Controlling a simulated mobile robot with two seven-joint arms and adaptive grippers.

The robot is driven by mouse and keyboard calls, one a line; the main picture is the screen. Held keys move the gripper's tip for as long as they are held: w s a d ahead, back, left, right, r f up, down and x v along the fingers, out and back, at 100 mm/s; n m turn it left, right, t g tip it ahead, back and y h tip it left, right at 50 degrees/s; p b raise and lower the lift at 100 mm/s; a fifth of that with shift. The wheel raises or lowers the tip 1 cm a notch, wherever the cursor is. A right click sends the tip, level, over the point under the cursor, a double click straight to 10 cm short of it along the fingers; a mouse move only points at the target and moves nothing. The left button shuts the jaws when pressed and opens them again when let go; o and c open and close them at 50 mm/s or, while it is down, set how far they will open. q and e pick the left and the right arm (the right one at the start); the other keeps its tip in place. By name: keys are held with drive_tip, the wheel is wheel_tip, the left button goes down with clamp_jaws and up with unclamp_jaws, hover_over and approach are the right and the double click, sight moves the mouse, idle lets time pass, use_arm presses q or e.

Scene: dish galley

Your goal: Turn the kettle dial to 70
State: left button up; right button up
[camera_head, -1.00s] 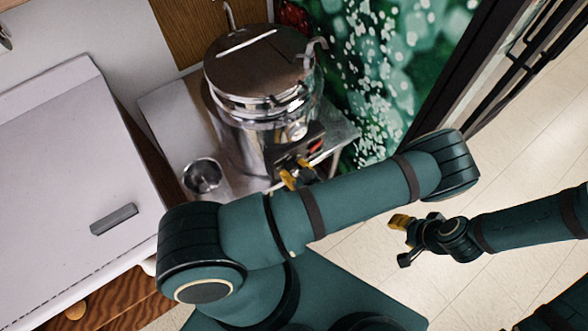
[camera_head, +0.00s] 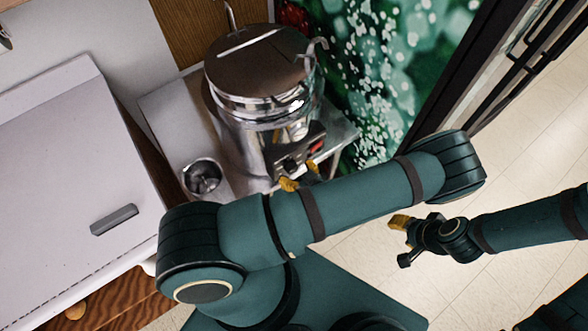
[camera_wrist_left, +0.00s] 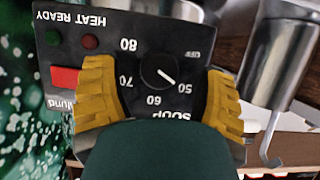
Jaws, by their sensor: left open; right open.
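The kettle (camera_head: 250,115) is a large steel urn with a lid, standing on a small metal table. Its black control panel (camera_wrist_left: 70,20) appears upside down in the left wrist view, marked OFF, 50, 60, 70 and 80. The round black dial (camera_wrist_left: 152,66) has a white pointer line directed toward 50. My left gripper (camera_head: 300,176) is open in front of the panel. In the left wrist view its yellow fingers (camera_wrist_left: 161,70) stand on either side of the dial, apart from it. My right gripper (camera_head: 404,238) is over the floor, away from the kettle; its fingers show only partly.
A steel cup (camera_head: 203,178) stands on the metal table (camera_head: 165,105) left of the kettle. A white counter or appliance (camera_head: 60,170) fills the left side. A red switch (camera_wrist_left: 64,78) and two indicator lights share the panel. Open floor (camera_head: 480,290) lies right.

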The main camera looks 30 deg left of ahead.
use_arm(q)
drive_tip(key=v, duration=1)
drive_tip(key=shift+r, duration=0.15)
drive_tip(key=shift+s+d, duration=0.1)
drive_tip(key=shift+s, duration=0.05)
